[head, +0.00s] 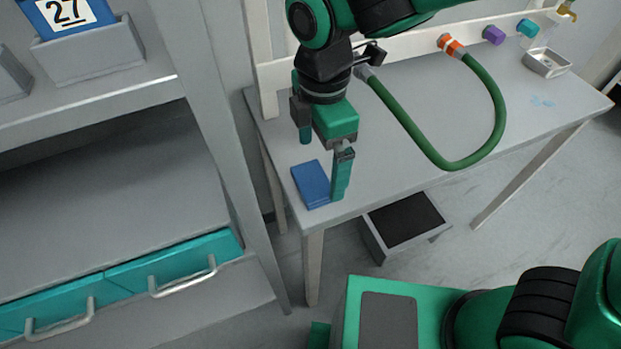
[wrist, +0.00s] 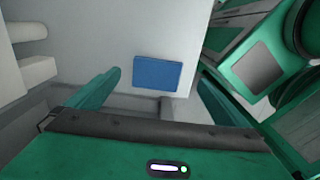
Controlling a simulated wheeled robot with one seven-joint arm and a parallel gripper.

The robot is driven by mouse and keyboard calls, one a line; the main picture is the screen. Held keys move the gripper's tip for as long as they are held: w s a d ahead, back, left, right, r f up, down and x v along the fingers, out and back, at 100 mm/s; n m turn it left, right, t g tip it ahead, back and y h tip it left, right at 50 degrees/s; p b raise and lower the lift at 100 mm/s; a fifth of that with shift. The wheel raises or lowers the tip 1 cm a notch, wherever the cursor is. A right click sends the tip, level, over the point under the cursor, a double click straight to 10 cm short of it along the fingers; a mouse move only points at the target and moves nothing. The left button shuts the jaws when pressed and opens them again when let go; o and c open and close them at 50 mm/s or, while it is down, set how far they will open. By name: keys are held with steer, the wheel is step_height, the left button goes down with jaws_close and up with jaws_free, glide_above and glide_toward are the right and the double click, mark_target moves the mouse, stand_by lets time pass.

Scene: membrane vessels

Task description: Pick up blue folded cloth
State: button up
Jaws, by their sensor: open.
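The blue folded cloth (head: 311,186) lies flat near the front left corner of the grey table in the head view. It also shows in the wrist view (wrist: 158,73), as a flat blue rectangle close to the table edge. My gripper (head: 322,165) is open above the table beside the cloth, its two green fingers pointing down. In the head view one finger overlaps the cloth's right side. In the wrist view the cloth lies beyond and between the spread fingertips (wrist: 160,82), with nothing held. I cannot tell the exact height of the fingertips above the table.
A green hose (head: 487,137) loops over the table (head: 420,185) from an orange fitting on the back rail. A small metal tray (head: 548,63) stands at the far right. A shelf with teal drawers (head: 175,267) is at left. A grey bin (head: 372,243) sits below the table.

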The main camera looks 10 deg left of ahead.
mark_target(315, 180)
steer(key=f, duration=0.5)
steer(key=shift+a, duration=0.4)
steer(key=c, duration=1.1)
